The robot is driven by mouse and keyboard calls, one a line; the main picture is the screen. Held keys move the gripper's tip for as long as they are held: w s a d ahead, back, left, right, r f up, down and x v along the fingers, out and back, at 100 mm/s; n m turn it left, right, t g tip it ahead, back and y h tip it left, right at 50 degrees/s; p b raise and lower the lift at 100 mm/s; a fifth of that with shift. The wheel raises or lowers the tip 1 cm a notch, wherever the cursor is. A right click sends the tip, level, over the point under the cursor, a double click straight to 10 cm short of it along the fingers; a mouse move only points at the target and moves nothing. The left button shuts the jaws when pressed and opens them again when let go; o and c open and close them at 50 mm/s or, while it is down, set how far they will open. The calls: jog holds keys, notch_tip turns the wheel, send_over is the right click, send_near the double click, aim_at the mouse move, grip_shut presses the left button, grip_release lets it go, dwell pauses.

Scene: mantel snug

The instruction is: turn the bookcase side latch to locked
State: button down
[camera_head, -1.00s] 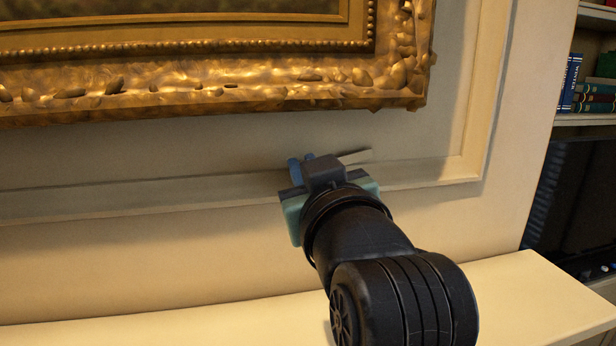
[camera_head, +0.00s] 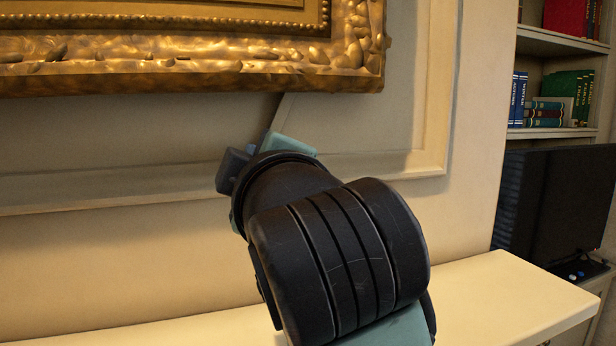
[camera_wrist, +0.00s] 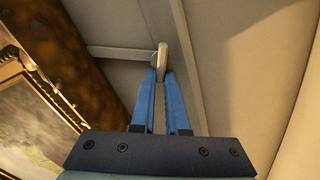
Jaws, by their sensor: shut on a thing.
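My gripper (camera_wrist: 165,82) is shut on a small pale handle (camera_wrist: 163,56), which I take to be the latch; its two blue fingers lie on either side of it in the wrist view. A thin pale strip (camera_wrist: 120,52) runs left from the handle toward the gold frame; I cannot tell whether it is part of the latch. In the head view my gripper (camera_head: 264,140) is against the wall panel below the frame, its fingertips mostly hidden by my wrist. A pale sliver (camera_head: 282,108) slants up just beyond it. No lock marking is visible.
A gold picture frame (camera_head: 190,76) hangs close above my gripper. Raised panel moulding (camera_head: 110,187) runs along the wall. A cream ledge (camera_head: 510,300) lies below. A bookcase (camera_head: 560,42) with books and a dark screen (camera_head: 570,200) stand at right.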

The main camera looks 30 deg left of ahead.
jog(key=n+b, duration=0.1)
jog(key=n, duration=0.1)
jog(key=f+n+b, duration=0.1)
jog(key=n, duration=0.1)
jog(key=shift+s+a+n, duration=0.1)
jog(key=shift+n, duration=0.3)
jog(key=shift+b, duration=0.3)
jog(key=c, duration=0.9)
grip_release()
jog(key=shift+r, duration=0.1)
